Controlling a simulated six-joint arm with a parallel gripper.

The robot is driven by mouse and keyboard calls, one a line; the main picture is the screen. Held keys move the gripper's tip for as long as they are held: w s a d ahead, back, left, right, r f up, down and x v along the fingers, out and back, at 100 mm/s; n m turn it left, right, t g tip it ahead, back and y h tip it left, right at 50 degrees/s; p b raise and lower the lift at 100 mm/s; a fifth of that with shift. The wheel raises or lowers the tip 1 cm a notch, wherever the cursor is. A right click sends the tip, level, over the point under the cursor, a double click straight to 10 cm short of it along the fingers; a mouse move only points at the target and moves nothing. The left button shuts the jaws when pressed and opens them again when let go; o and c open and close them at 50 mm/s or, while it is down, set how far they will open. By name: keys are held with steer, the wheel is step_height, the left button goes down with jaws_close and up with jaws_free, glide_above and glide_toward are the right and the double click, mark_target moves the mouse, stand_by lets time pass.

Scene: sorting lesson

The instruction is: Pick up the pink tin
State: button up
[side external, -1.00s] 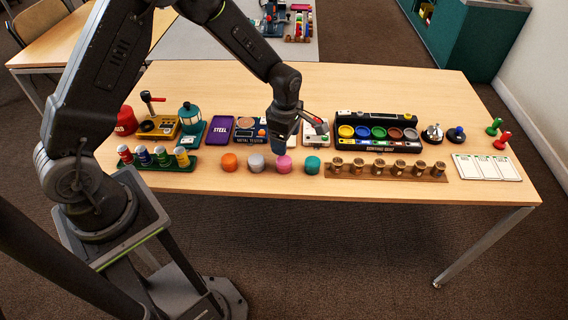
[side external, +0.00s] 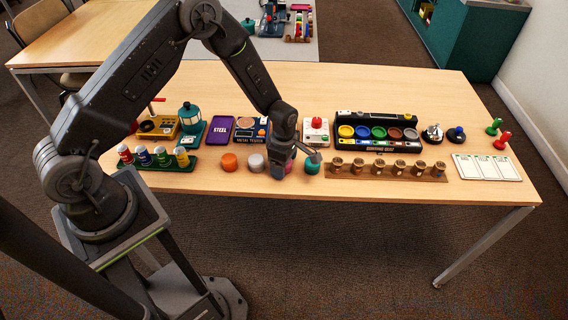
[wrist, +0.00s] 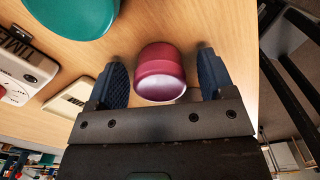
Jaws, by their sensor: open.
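The pink tin (wrist: 160,70) stands on the table between the two fingers of my gripper (wrist: 161,84) in the wrist view, with a small gap on each side. In the side external view my gripper (side external: 283,163) is down at the row of tins, and the pink tin (side external: 291,165) is mostly hidden behind it. My gripper is open and holds nothing. A teal tin (side external: 312,166) stands close to the right of the pink tin; it also shows at the top left of the wrist view (wrist: 72,10).
A grey tin (side external: 256,162) and an orange tin (side external: 229,162) stand to the left. A rack of brown pots (side external: 388,171) is to the right. A metal tester (side external: 251,131) and a red-button box (side external: 316,130) stand behind. The table's front strip is clear.

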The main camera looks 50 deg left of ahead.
steer(key=c, duration=1)
steer(key=shift+r, duration=0.15)
